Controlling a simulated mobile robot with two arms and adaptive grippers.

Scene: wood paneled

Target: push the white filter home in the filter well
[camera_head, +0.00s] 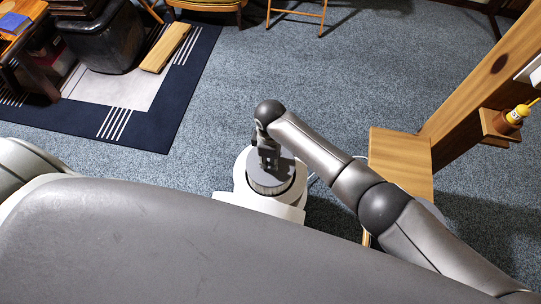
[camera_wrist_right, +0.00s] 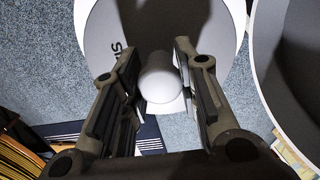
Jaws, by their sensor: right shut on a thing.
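My right gripper (camera_head: 268,164) points down over the white rounded appliance (camera_head: 262,204) on the floor. In the right wrist view its two fingers (camera_wrist_right: 156,52) stand either side of a pale, round-ended piece, which I take for the white filter (camera_wrist_right: 160,80), and are shut on it. Behind it lies a pale round face with dark lettering. In the head view a grey round top with a dark side (camera_head: 268,185) sits in the appliance under the gripper. How deep the filter sits, and the filter well itself, are hidden. My left gripper is out of view.
A wooden bench-like piece (camera_head: 400,160) with a tall panel stands at the right, a small shelf holding a yellow-topped bottle (camera_head: 516,115). A dark-bordered rug (camera_head: 125,90) with a plank (camera_head: 166,47) lies at the upper left. Blue-grey carpet between is clear.

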